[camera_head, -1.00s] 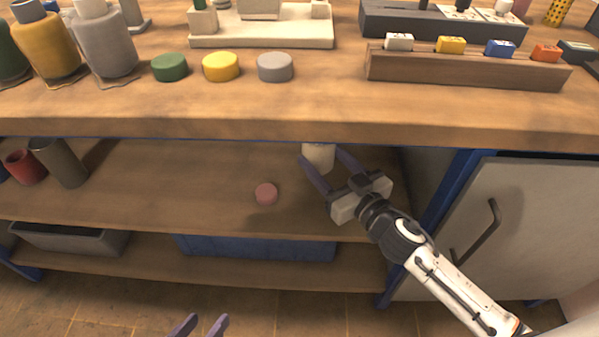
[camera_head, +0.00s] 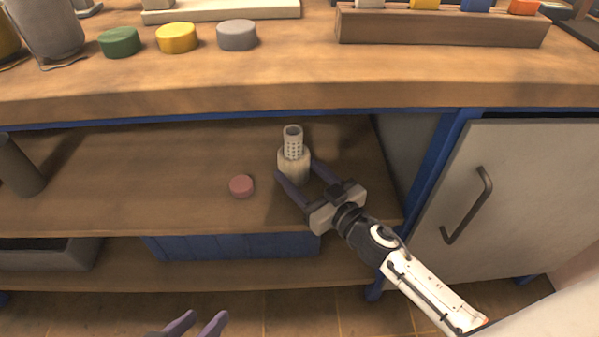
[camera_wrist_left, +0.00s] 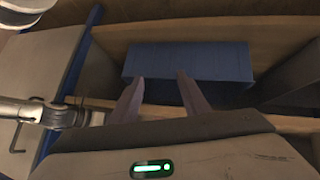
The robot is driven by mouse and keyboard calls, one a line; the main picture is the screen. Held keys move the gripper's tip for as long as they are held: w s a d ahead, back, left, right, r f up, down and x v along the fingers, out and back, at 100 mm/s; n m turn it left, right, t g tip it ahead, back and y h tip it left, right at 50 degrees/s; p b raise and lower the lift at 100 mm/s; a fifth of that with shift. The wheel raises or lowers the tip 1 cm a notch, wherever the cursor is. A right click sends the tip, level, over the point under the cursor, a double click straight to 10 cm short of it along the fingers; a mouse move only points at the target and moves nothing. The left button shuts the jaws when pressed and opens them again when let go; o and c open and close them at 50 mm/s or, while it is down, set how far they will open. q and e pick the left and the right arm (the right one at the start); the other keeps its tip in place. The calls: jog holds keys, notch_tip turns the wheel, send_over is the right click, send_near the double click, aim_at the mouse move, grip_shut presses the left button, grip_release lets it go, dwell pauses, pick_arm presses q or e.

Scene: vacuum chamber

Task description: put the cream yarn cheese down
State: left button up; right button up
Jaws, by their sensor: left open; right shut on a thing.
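The cream yarn cheese (camera_head: 293,163) is a pale spool with a perforated tube standing out of its top. It is upright on or just above the shelf (camera_head: 150,185) under the bench top; I cannot tell whether its base touches. My right gripper (camera_head: 305,183) is shut on it, with one finger on each side. My left gripper (camera_head: 196,325) is open and empty at the bottom edge of the head view, in front of the shelves. Its two fingers (camera_wrist_left: 158,95) also show apart in the left wrist view.
A pink round lid (camera_head: 241,186) lies on the shelf left of the yarn cheese. A dark cylinder (camera_head: 20,165) stands far left. A grey cabinet door (camera_head: 490,200) is at right. The bench top (camera_head: 280,80) overhangs the shelf. A blue crate (camera_head: 215,246) sits below.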

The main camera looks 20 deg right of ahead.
jog(key=o, duration=1.3)
pick_arm(q)
jog(key=shift+r, duration=0.1)
pick_arm(e)
jog(key=shift+s+r+p, duration=0.1)
jog(key=shift+r+p, duration=0.1)
jog(key=shift+p, duration=0.1)
jog(key=p+v, duration=0.1)
jog(key=v, duration=1)
jog(key=shift+s, duration=0.1)
pick_arm(q)
jog(key=shift+s+a+f+g+y, duration=0.2)
jog(key=shift+a+f, duration=0.1)
jog(key=shift+f, duration=0.15)
jog(key=shift+s+a+f+g+y, duration=0.1)
jog(key=shift+s+a+f+y, duration=0.1)
jog(key=shift+a+f, duration=0.15)
pick_arm(e)
jog(key=shift+s+d, duration=0.15)
jog(key=shift+s, duration=0.15)
pick_arm(q)
jog(key=shift+w, duration=0.1)
jog(key=shift+w, duration=0.1)
